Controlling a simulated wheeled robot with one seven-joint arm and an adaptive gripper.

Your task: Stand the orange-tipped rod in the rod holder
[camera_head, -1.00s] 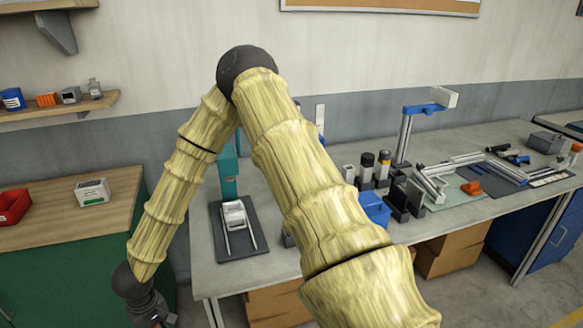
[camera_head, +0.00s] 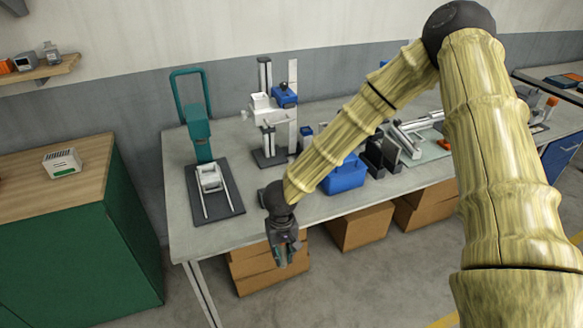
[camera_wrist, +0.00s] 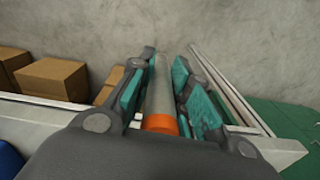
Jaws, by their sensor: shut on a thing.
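My gripper (camera_head: 284,260) hangs pointing down in front of the workbench's front edge in the head view. In the wrist view my gripper (camera_wrist: 162,75) is shut on a grey rod (camera_wrist: 160,92). The rod lies between the teal finger pads, with its orange end (camera_wrist: 160,124) near the palm. The rod is too small to make out in the head view. I cannot pick out the rod holder with certainty. Dark upright blocks (camera_head: 378,158) stand on the bench, partly hidden behind my arm.
On the workbench (camera_head: 240,222) stand a teal press (camera_head: 200,130) on a dark base, a stand with blue and white parts (camera_head: 284,97), and a blue bin (camera_head: 346,176). Cardboard boxes (camera_head: 362,226) sit below. A green cabinet (camera_head: 75,255) stands left.

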